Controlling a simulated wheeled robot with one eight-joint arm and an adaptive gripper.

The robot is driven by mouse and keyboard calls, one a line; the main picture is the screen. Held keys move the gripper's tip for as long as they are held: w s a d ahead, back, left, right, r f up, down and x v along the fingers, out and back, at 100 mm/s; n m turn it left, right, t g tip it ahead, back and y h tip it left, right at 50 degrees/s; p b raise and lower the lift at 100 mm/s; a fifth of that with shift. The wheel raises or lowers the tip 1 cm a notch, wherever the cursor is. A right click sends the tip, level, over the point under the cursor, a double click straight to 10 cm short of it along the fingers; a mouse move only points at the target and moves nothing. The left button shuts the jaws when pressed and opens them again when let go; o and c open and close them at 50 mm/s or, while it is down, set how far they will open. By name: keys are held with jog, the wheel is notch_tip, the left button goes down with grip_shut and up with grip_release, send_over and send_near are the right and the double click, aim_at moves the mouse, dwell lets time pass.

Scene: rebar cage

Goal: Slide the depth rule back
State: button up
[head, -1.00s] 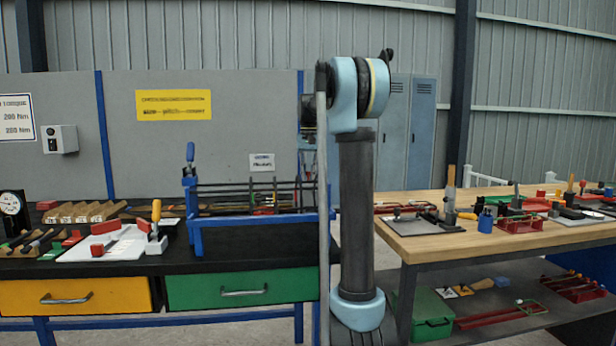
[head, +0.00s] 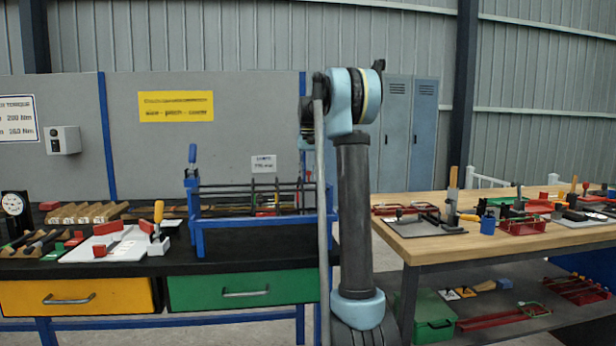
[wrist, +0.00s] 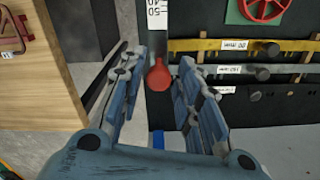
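In the wrist view, a white rule with black numbers (wrist: 157,20) runs down from the top edge and ends in a round red knob (wrist: 159,77); it looks like the depth rule. My gripper (wrist: 161,58) is open, with a finger on each side of the knob. I cannot tell whether either finger touches it. The rule's upper end is outside the wrist view. In the head view my gripper is hidden, and I cannot make out the rule.
Labelled strips with dark knobs, including a yellow one (wrist: 245,46), lie right of the fingers, below a red handwheel (wrist: 264,8). A wooden top (wrist: 40,90) is at left. In the head view, a blue-framed rebar cage (head: 260,222) stands left of my arm.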

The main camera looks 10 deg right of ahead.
dwell(0.3)
notch_tip(320, 180, up, 12)
dwell(0.6)
jog(key=shift+f, duration=0.1)
